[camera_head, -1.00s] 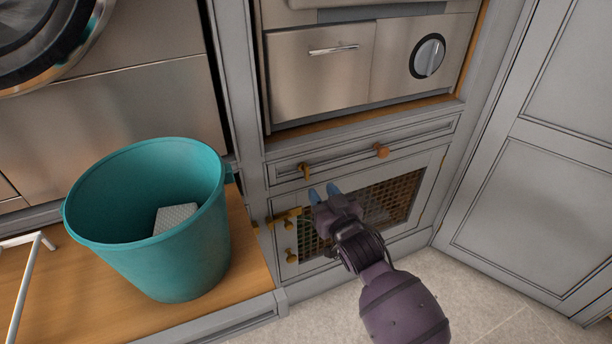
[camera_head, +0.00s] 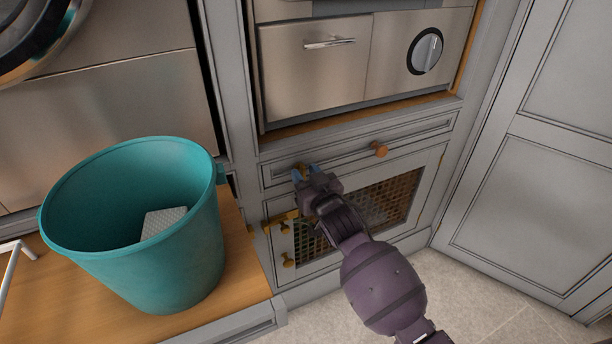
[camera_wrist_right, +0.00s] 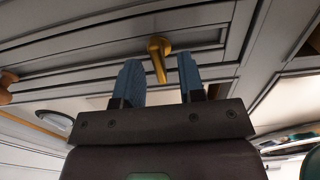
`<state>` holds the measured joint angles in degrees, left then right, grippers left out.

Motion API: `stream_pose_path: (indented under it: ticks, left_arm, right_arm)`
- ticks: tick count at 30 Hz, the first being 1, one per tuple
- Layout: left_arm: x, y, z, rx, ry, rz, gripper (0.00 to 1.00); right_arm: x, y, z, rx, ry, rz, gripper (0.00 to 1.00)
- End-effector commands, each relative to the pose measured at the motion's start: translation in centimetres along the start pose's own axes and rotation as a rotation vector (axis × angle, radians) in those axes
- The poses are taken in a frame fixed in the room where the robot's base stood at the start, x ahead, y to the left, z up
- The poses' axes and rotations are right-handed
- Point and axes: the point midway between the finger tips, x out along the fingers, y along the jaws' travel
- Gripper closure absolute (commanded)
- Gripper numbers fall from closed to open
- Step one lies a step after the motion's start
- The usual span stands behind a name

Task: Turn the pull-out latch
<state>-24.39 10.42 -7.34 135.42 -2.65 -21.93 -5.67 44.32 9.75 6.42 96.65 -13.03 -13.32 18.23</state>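The pull-out latch, a brass turn piece, sits on the face of the narrow grey drawer (camera_head: 345,157). In the wrist view the latch (camera_wrist_right: 158,57) hangs down at a slight slant from its round base. My right gripper (camera_head: 306,173) is at the latch, with its blue fingertips pointing at the drawer face and partly hiding it in the head view. In the wrist view the right gripper (camera_wrist_right: 160,82) is open, and the latch shows in the gap between the two fingers. I cannot tell whether either finger touches it. My left gripper is not in view.
A wooden knob (camera_head: 381,149) is to the right on the drawer. Below is a mesh-panel door (camera_head: 322,262) with brass hardware (camera_head: 283,218) at its left. A teal bucket (camera_head: 150,265) stands on the wooden bench (camera_head: 239,250) at left. A grey tall door (camera_head: 540,200) stands at right.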

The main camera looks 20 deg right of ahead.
Motion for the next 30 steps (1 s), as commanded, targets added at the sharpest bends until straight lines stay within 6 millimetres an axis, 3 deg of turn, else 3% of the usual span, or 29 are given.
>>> stream_pose_path:
  ticks: [1, 7, 20, 30]
  left_arm:
    - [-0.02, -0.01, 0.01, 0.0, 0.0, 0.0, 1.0]
    - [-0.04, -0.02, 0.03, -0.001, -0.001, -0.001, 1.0]
    - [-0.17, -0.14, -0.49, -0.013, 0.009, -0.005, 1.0]
    - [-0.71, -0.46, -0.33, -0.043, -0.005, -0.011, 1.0]
  right_arm:
    - [-0.01, 0.0, 0.0, 0.0, 0.0, 0.0, 0.68]
    - [-0.02, 0.0, 0.01, 0.0, 0.0, 0.0, 0.99]
    - [0.02, -0.04, -0.2, -0.051, 0.001, 0.0, 1.0]
    - [0.07, -0.13, -0.55, -0.29, 0.005, 0.001, 1.0]
